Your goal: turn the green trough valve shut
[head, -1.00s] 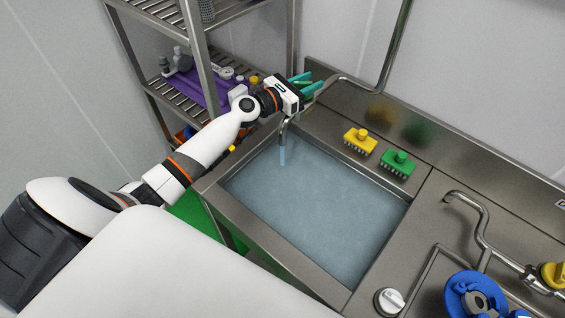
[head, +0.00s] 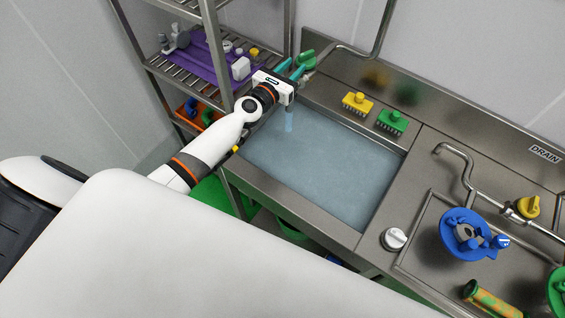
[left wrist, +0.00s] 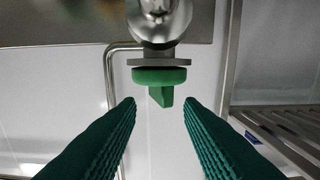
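The green trough valve (head: 306,58) is at the back left corner of the trough, at the base of the steel pipe. In the left wrist view the valve (left wrist: 160,76) shows as a round green disc with a short grip pointing down. My left gripper (head: 295,70) is close to the valve. In the left wrist view the left gripper (left wrist: 160,108) is open, with teal ribbed fingers apart on either side of the valve's grip and nothing held. Water (head: 289,121) runs from the spout into the filled trough (head: 305,214). My right gripper is out of view.
A yellow brush (head: 357,103) and a green brush (head: 392,121) stand on the ledge behind the trough. A steel rack (head: 215,62) with a purple mat (head: 193,55) stands at left. A white knob (head: 394,239), blue parts (head: 462,232) and a yellow valve (head: 528,206) are at right.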

